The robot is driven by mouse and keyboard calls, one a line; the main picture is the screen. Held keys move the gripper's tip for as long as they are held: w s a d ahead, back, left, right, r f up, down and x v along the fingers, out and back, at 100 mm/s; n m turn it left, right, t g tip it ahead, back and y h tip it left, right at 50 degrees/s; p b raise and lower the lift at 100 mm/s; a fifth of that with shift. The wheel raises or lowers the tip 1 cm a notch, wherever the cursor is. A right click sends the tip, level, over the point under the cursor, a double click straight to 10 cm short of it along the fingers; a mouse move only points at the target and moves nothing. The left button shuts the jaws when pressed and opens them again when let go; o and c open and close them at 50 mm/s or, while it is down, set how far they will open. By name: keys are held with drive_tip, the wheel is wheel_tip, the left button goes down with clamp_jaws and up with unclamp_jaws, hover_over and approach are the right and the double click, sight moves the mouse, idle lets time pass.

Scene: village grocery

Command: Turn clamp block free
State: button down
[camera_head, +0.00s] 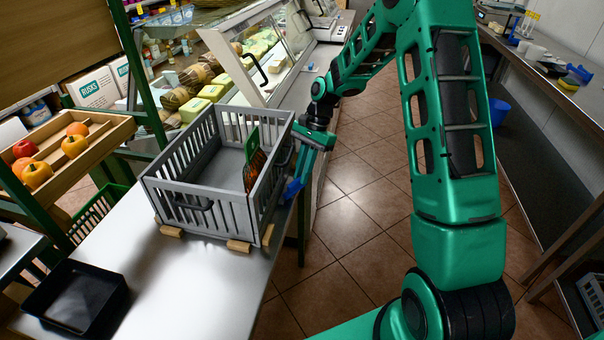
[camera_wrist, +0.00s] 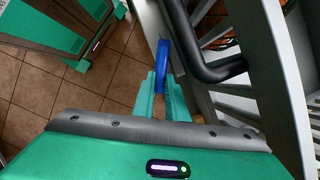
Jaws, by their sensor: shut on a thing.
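A grey slatted crate (camera_head: 205,205) sits on the metal counter, with a green and orange item (camera_head: 254,158) upright inside. My gripper (camera_head: 297,176) is low at the crate's right side, just outside its wall. In the wrist view, my gripper's two teal fingers (camera_wrist: 165,98) are shut on a narrow blue piece (camera_wrist: 162,58), which seems to be the clamp block. The blue piece also shows beside the crate's lower right side (camera_head: 292,189). Its mounting is hidden. A black crate handle (camera_wrist: 208,66) is close to the right of the fingers.
Small wooden blocks (camera_head: 238,246) stand at the crate's base on the counter (camera_head: 150,275). A black tray (camera_head: 76,298) lies front left. A fruit box (camera_head: 60,150) is at left. A glass display case (camera_head: 262,62) stands behind. Tiled floor (camera_head: 350,220) is open to the right.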

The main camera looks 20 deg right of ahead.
drive_tip(key=shift+w, duration=0.1)
drive_tip(key=c, duration=1.8)
unclamp_jaws()
drive_tip(key=shift+o, duration=0.2)
drive_tip(key=v, duration=1)
drive_tip(key=shift+r, duration=0.35)
drive_tip(key=shift+w+d, duration=0.1)
drive_tip(key=shift+d, duration=0.05)
